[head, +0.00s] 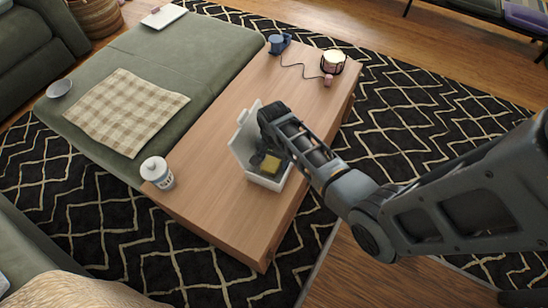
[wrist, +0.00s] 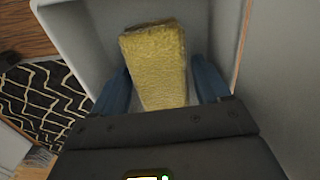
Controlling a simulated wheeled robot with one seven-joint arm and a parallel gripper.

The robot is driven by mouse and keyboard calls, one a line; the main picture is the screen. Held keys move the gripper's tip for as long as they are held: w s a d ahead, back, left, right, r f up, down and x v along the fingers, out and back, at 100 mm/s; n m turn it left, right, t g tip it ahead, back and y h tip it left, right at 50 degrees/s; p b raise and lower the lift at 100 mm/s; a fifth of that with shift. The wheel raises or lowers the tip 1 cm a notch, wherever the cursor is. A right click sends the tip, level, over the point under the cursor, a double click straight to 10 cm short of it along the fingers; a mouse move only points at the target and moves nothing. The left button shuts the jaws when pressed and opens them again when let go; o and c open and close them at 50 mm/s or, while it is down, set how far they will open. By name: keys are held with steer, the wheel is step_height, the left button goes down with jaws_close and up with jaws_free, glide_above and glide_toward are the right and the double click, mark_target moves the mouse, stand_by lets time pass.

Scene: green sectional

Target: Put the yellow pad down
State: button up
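The yellow pad (wrist: 155,65) is a rough, thick block that lies between the two blue fingers of my gripper (wrist: 159,68) in the wrist view. In the head view the pad (head: 270,165) shows just below my gripper (head: 266,158), within the walls of an open white box (head: 268,183). The box stands on the wooden table with its lid (head: 243,140) raised on the left. Whether the pad touches the box floor cannot be told.
The wooden table (head: 215,170) also holds a white jar (head: 157,173) at its near left, and a blue mug (head: 278,43), a lamp (head: 333,62) and a pink cup (head: 327,80) at its far end. Bare tabletop lies left of the box. A green sectional (head: 190,60) adjoins it.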

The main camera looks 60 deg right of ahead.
mark_target(274, 159)
steer(key=shift+r, duration=0.1)
step_height(274, 159, up, 12)
steer(key=p, duration=0.3)
stand_by(0.3)
steer(key=s+a+f+n, duration=0.1)
steer(key=s+a+f+n+t, duration=0.1)
steer(key=s+a, duration=0.1)
steer(key=shift+s+a+f+t+h, duration=0.1)
steer(key=shift+s+a+t+h, duration=0.05)
steer(key=shift+a+t+h, duration=0.2)
steer(key=s+a+r+n+t+h, duration=0.1)
steer(key=s+a+r+n+t, duration=0.4)
steer(key=s+a, duration=0.35)
steer(key=s+a+r+n+t, duration=0.2)
steer(key=s+r+n, duration=0.1)
steer(key=r, duration=0.5)
steer(key=s+a+r+n+t+y, duration=0.1)
steer(key=s+a+r+n+t, duration=0.1)
steer(key=s+r, duration=0.3)
steer(key=s+a+r+n+t, duration=0.2)
steer(key=s+r+n+t, duration=0.1)
steer(key=r, duration=0.8)
steer(key=shift+s+a+r+n+t+y, duration=0.25)
steer(key=shift+s+n+t+y, duration=0.15)
steer(key=shift+n+t, duration=0.4)
steer(key=shift+g, duration=0.25)
